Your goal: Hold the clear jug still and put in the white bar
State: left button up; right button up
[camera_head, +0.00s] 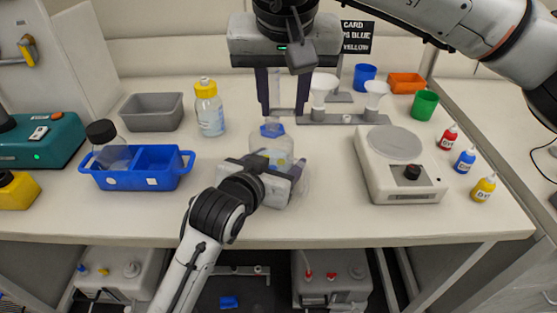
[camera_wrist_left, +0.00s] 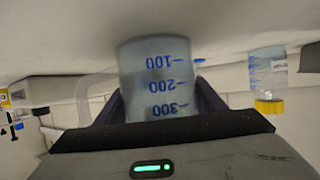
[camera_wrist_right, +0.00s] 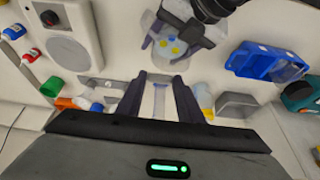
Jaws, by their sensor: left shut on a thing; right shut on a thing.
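The clear jug (camera_head: 272,143) stands near the front middle of the bench, with something blue at its top. My left gripper (camera_head: 277,170) is shut on it. In the left wrist view the jug (camera_wrist_left: 160,75) sits between the fingers and carries blue marks of 100, 200 and 300. In the right wrist view the bar (camera_wrist_right: 160,98) lies between the dark fingers, apart from the jug (camera_wrist_right: 170,45). Its lower end is hard to make out.
A white scale (camera_head: 398,143) stands right of the jug, with small dropper bottles (camera_head: 465,160) beyond. A blue tub (camera_head: 160,165) and a yellow-capped bottle (camera_head: 209,108) stand left. A grey rack with white funnels (camera_head: 345,118) is behind. The bench's front edge is close.

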jog(key=shift+f, duration=2.95)
jog(key=o, duration=1.1)
jog(key=shift+c, duration=0.2)
jog(key=v, duration=1.2)
jog(key=shift+r, duration=0.1)
